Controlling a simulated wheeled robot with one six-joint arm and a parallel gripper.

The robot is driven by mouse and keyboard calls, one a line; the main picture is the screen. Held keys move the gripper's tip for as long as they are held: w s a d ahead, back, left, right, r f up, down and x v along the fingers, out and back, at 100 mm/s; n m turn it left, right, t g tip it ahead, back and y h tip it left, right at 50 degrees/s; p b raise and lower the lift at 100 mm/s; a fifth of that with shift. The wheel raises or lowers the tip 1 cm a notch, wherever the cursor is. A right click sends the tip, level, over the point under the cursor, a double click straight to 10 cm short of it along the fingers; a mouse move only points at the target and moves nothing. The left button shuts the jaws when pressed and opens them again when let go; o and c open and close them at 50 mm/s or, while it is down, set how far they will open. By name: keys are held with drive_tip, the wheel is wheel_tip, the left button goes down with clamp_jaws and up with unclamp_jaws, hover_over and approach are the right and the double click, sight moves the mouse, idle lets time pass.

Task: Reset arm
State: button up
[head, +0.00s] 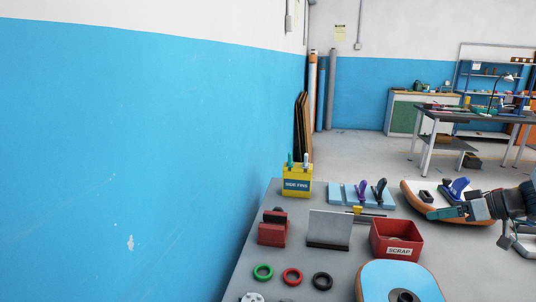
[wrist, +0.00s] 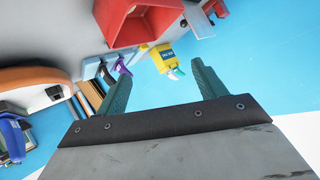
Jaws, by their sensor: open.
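My gripper (head: 436,212) is at the right of the head view, above the far right part of the grey table (head: 330,238). It is in front of a white board with an orange rim (head: 408,190) and hides part of it. In the wrist view its two teal fingers (wrist: 160,68) stand wide apart, with nothing held between them. A yellow bin (head: 297,183) labelled for side fins shows beyond the fingers in the wrist view (wrist: 160,62).
A red scrap bin (head: 391,251) stands near the table's middle. A blue rack (head: 340,193) holds fins behind it. A grey plate (head: 330,226) stands upright. Rings (head: 292,277) and a blue board (head: 385,272) lie in front. A blue wall (head: 130,150) borders the left.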

drive_tip(key=s+a+r+m+g+h, duration=0.2)
drive_tip(key=s+a+r+g+h, duration=0.1)
drive_tip(key=s+a, duration=0.9)
drive_tip(key=s+a+r+m+g+h, duration=0.2)
drive_tip(key=s+a+r+g+h, duration=0.2)
drive_tip(key=s+a, duration=0.8)
drive_tip(key=shift+s+a+r+m+h, duration=0.25)
drive_tip(key=shift+s+h, duration=0.35)
drive_tip(key=shift+s, duration=0.85)
